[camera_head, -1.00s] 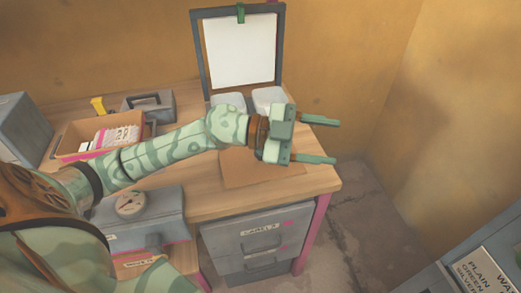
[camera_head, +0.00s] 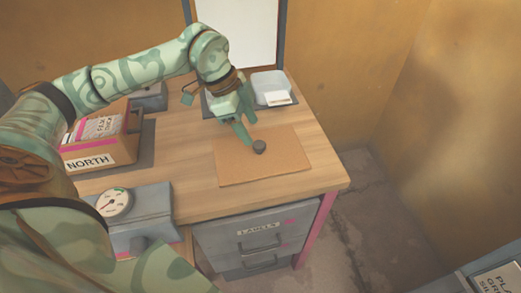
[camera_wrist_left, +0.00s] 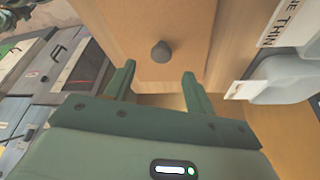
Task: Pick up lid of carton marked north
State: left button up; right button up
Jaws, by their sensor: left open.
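The carton marked NORTH (camera_head: 88,163) stands open at the left of the table, with papers or cards in it. A flat brown lid (camera_head: 285,172) with a dark round knob (camera_head: 259,147) lies on the table to its right. My left gripper (camera_head: 245,140) points down at the knob from its far left side. In the left wrist view the open fingers (camera_wrist_left: 158,75) are spread, with the knob (camera_wrist_left: 161,52) just beyond the tips, between their lines. The lid (camera_wrist_left: 190,35) fills the upper middle there. My right gripper is not in view.
A grey box with a dial (camera_head: 135,215) sits at the table's front left. A pale lidded container (camera_head: 270,86) with a white label stands behind the lid. A white board (camera_head: 238,30) rises at the back. The wood right of the lid is bare.

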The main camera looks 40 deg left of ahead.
aim_at(259, 144)
pick_arm(q)
jog(key=b+x, duration=0.2)
jog(key=x, duration=0.4)
jog(key=shift+w+a+f, duration=0.1)
jog(key=shift+c, duration=1.2)
jog(key=c, duration=0.8)
